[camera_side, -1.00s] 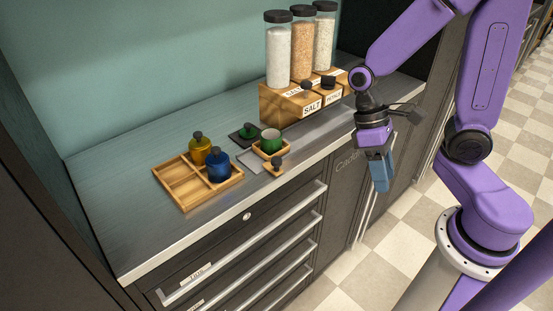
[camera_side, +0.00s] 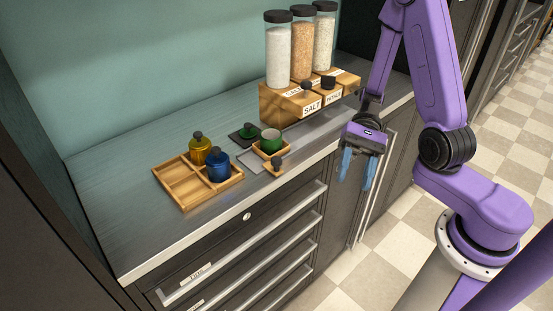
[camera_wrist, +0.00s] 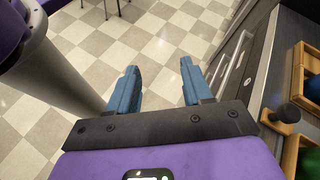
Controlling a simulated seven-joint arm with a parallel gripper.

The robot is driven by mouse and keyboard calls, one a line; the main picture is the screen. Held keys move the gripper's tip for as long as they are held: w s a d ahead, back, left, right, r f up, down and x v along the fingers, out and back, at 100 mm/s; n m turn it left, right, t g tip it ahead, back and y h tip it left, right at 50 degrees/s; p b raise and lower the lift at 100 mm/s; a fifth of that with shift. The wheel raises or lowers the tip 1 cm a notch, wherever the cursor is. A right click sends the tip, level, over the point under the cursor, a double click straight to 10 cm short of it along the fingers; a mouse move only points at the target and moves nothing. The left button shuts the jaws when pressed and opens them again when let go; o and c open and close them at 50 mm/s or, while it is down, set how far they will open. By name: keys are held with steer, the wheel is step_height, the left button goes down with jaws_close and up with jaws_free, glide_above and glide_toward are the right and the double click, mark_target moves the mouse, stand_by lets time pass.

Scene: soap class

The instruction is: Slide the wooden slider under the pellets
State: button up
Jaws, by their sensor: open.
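The wooden slider (camera_side: 276,172), with a black knob at its front, sits on the counter near its front edge and carries a green cup (camera_side: 271,139). Part of it shows at the right edge of the wrist view (camera_wrist: 296,152). The pellets' container cannot be told for sure among three clear jars (camera_side: 303,46) on a wooden stand (camera_side: 269,103), right of the slider. My gripper (camera_side: 356,184) hangs in front of the counter edge, right of the slider and apart from it. In the wrist view my gripper (camera_wrist: 160,90) has its blue fingers apart, with only floor between them.
A wooden tray (camera_side: 172,190) holds a yellow jar (camera_side: 200,151) and a blue jar (camera_side: 218,168) at left. Drawer handles (camera_side: 270,237) stick out from the cabinet front. The floor before the cabinet looks clear.

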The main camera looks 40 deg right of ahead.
steer(key=w+m+t+y, duration=0.2)
steer(key=m+t+y, duration=0.2)
steer(key=m, duration=0.1)
steer(key=m+t+h, duration=0.2)
steer(key=m+t, duration=1.1)
steer(key=t, duration=0.2)
glide_toward(276, 159)
steer(key=x, duration=0.9)
steer(key=shift+w+a+f, duration=0.1)
steer(key=shift+w+a, duration=0.2)
jaws_close()
